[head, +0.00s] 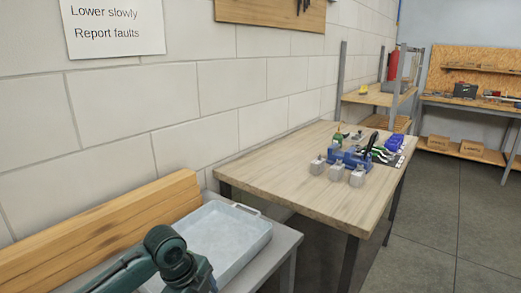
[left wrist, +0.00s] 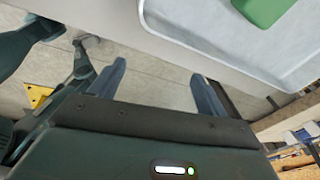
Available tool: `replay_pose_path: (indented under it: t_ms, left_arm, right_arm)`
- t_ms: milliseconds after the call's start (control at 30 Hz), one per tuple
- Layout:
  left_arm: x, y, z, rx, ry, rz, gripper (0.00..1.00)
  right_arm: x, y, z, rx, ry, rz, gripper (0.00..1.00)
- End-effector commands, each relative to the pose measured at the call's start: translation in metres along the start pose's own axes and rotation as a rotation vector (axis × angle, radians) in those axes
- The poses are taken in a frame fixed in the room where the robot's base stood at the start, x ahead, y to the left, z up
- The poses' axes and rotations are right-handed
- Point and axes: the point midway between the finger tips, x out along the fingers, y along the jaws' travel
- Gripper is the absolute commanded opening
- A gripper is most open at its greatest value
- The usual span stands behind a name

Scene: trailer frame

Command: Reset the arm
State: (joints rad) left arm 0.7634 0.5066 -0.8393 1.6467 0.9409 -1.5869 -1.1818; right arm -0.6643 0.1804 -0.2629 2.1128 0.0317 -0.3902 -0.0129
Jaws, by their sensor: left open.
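My left arm (head: 165,255) comes in at the bottom of the head view, bent in front of the grey tray; its gripper does not show there. In the left wrist view my left gripper (left wrist: 163,86) is open, its two dark fingers spread with nothing between them. Below the fingers is a grey floor-like surface. The pale tray (left wrist: 190,42) shows at the upper right of that view, apart from the fingers. A green block-like thing (left wrist: 264,9) shows over the tray's inside, cut by the frame edge.
The tray (head: 262,237) sits on a grey stand beside wooden boards (head: 110,235) along the wall. A wooden table (head: 290,182) beyond holds grey blocks (head: 337,173), a blue fixture and tools. Shelving (head: 385,98) and a workbench stand farther back. Floor at right is clear.

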Motion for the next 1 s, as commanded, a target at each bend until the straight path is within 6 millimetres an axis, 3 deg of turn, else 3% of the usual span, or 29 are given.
replay_pose_path:
  t_ms: [200,400,700,833,1000]
  left_arm:
    - [0.056,0.023,-0.05,-0.326,0.163,-0.179,0.76]
    - [0.083,0.056,-0.077,-0.732,0.319,-0.357,0.76]
    - [0.082,0.138,-0.069,-1.309,0.458,-0.606,0.76]
    - [0.073,0.172,-0.059,-1.452,0.475,-0.689,0.76]
    - [0.065,0.194,-0.053,-1.53,0.486,-0.744,0.76]
  right_arm:
    - [-0.003,0.003,-0.003,0.006,-0.012,0.011,0.0]
    - [-0.005,0.004,-0.003,0.01,-0.026,0.018,0.0]
    - [-0.011,0.006,0.001,0.013,-0.058,0.026,0.0]
    - [-0.012,0.007,0.004,0.014,-0.068,0.03,0.0]
    - [-0.012,0.009,0.007,0.015,-0.078,0.035,0.0]
